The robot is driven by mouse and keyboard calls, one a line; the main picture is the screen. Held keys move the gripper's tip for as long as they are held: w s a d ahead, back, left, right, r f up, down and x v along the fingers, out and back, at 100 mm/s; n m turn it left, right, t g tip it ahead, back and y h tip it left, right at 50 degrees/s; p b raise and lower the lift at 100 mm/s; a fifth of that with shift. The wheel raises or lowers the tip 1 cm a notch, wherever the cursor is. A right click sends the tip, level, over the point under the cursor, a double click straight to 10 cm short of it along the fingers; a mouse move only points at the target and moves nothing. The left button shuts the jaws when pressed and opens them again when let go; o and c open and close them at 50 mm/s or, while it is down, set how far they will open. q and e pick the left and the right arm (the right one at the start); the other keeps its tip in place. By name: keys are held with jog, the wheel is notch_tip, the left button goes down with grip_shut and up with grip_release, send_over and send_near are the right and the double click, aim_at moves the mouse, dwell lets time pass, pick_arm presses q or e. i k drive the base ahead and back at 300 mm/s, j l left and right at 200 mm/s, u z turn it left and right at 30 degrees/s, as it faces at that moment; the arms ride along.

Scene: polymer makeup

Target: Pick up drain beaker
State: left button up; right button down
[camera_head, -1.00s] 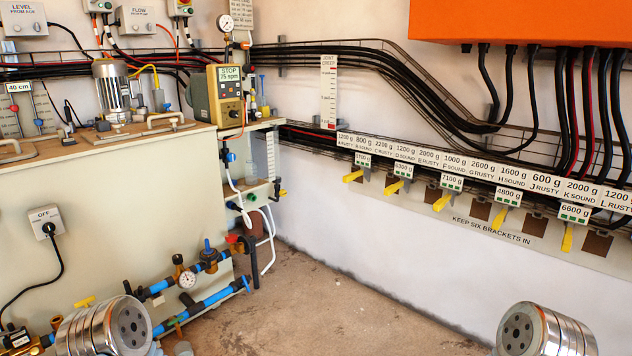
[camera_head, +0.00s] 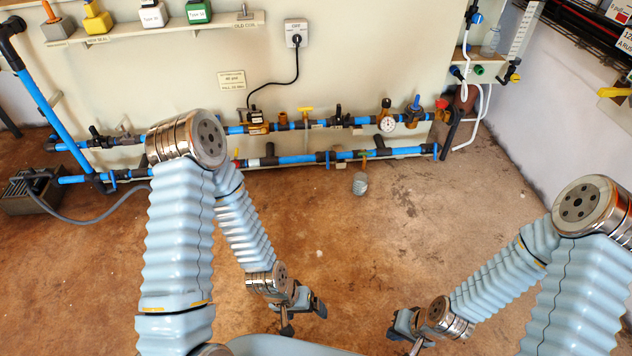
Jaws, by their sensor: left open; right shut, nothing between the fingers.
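A small greyish beaker (camera_head: 360,184), which looks like the drain beaker, is below a tap on the lower blue pipe, at or just above the brown floor. It is small in view, and I cannot make out what is in it. My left gripper (camera_head: 303,317) is open and empty, low in the picture, nearer to me than the beaker and left of it. My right gripper (camera_head: 408,334) is shut and empty, low in the picture, right of the beaker and well apart from it. Nothing touches the beaker.
Blue pipes (camera_head: 300,158) with valves and a gauge (camera_head: 388,124) run along the pale tank wall behind the beaker. A grey pump box (camera_head: 30,192) with a hose stands at left. A clear vessel (camera_head: 490,41) stands on the right shelf. The floor before the beaker is clear.

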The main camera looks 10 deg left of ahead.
aim_at(361, 179)
jog(key=i+l+u, duration=0.15)
jog(key=u, duration=0.2)
jog(key=i+l+u, duration=0.15)
jog(key=u, duration=0.25)
jog(key=i+l+u, duration=0.1)
jog(key=l+u, duration=0.25)
jog(key=i+l, duration=0.15)
jog(key=l, duration=0.25)
jog(key=i+l+u, duration=0.1)
jog(key=l, duration=0.3)
jog(key=i+l, duration=0.25)
jog(key=l, duration=0.15)
jog(key=i+l, duration=0.15)
jog(key=l, duration=0.25)
jog(key=i+l+u, duration=0.1)
jog(key=l, duration=0.3)
